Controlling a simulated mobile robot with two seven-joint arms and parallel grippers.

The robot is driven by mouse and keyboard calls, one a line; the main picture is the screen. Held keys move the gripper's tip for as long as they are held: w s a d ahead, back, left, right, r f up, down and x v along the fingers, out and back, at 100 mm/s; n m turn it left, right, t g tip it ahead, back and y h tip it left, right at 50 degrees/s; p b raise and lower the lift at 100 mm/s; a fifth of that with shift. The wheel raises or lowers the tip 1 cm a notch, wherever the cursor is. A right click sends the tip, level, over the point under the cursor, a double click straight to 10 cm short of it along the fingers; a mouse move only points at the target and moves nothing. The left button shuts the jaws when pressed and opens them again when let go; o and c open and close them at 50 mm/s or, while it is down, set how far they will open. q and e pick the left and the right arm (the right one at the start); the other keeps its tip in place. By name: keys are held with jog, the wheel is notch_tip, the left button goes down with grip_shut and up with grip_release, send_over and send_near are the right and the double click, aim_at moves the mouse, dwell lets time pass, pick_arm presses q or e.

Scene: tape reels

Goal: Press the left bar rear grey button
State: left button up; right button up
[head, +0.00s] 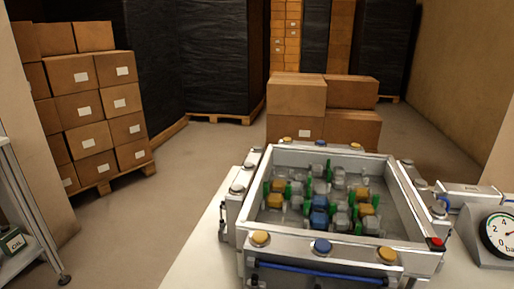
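A metal fixture (395,190) with a raised frame stands on the white table in the lower middle of the head view. Its left bar (232,212) runs from front to back and carries several grey round buttons. The rear grey button (257,150) sits at the far end of that bar, near the frame's back left corner. A middle grey button (249,165) and a front grey button (237,188) sit nearer. They are small, and I cannot tell whether any is pressed. Neither of my grippers shows in the view.
The front bar has yellow (260,238) and blue (322,246) buttons, with a red button (436,243) at its right end. Small coloured parts fill the tray. A pressure gauge (497,232) stands at the right. Space left of the fixture looks clear.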

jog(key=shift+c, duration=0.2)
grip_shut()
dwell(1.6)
